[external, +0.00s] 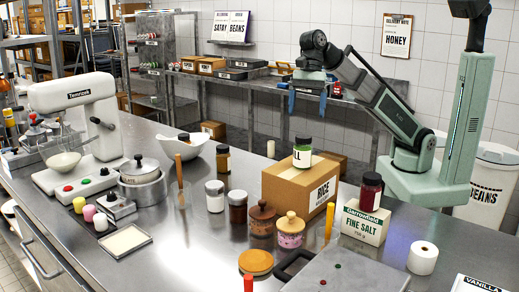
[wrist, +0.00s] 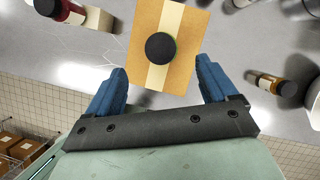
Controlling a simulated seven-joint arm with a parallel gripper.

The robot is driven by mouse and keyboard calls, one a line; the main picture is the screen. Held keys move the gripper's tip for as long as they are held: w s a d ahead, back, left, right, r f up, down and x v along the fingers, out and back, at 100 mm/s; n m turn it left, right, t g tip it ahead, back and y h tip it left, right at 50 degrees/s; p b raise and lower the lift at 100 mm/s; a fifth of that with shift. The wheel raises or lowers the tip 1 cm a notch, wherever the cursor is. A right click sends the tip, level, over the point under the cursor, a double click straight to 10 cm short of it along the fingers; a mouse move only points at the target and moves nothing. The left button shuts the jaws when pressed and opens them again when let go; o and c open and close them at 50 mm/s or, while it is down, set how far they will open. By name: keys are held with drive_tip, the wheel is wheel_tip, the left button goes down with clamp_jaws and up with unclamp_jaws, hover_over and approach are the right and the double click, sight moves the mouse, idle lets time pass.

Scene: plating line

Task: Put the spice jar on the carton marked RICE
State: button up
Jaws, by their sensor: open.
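A spice jar (external: 302,152) with a black lid and a green and white label, its lettering partly seen, stands upright on top of the brown carton marked RICE (external: 290,190). In the wrist view the jar's round dark lid (wrist: 161,47) shows from above, on the carton's tape strip, with bare carton top (wrist: 190,85) around it. My gripper (external: 308,98) is open and empty, above the jar and apart from it. In the wrist view its two blue fingers (wrist: 161,72) are spread wide, with the lid lying between and beyond their tips.
Wooden-lidded canisters (external: 291,230), a white-lidded brown jar (external: 237,207) and an orange cylinder (external: 330,220) stand close by. A paper roll (external: 422,258) is at the right.

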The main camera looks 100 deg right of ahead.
drive_tip(key=shift+v, duration=0.75)
